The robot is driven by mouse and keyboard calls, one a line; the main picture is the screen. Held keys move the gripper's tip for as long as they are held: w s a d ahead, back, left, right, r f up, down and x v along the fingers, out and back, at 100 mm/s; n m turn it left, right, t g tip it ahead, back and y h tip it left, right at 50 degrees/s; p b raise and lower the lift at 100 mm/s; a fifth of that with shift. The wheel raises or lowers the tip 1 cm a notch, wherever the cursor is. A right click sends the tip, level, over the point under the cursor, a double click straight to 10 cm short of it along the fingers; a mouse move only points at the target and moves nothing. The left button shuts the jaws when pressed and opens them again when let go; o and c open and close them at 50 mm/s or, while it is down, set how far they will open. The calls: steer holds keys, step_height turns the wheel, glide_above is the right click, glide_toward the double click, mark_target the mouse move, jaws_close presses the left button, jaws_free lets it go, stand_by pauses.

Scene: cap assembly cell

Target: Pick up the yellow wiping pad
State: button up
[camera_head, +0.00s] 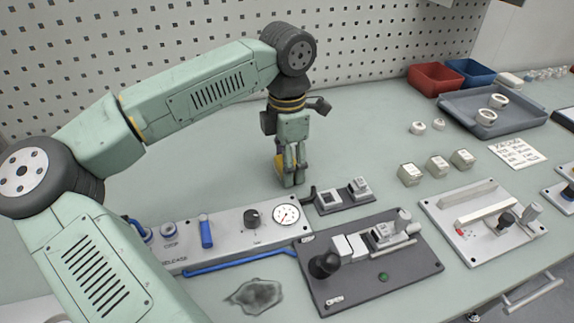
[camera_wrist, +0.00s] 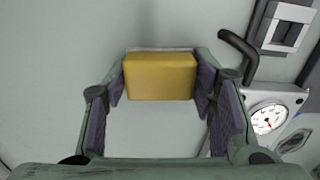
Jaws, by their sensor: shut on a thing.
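The yellow wiping pad (camera_wrist: 160,77) is a yellow block between the fingertips of my gripper (camera_wrist: 163,85) in the wrist view. The pads of both fingers touch its left and right ends. In the head view my gripper (camera_head: 290,175) points down near the bench surface, behind the control panel. Only a sliver of the yellow pad (camera_head: 279,164) shows there, at the left of the fingers; the rest is hidden by the gripper. I cannot tell whether the pad touches the bench or is lifted.
A control panel with a gauge (camera_head: 286,214) stands just in front of my gripper, and a small switch block (camera_head: 328,200) is to its right. A dark fixture plate (camera_head: 400,272) lies nearer. A grey tray (camera_head: 530,118) is at back right. The bench left of my gripper is clear.

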steer(key=shift+r, duration=0.1)
step_height(320, 180, up, 10)
steer(key=shift+f+b, duration=0.1)
steer(key=shift+b, duration=0.8)
steer(key=o, duration=0.5)
steer(key=c, duration=0.4)
steer(key=shift+o, duration=0.2)
steer(key=shift+a, duration=0.1)
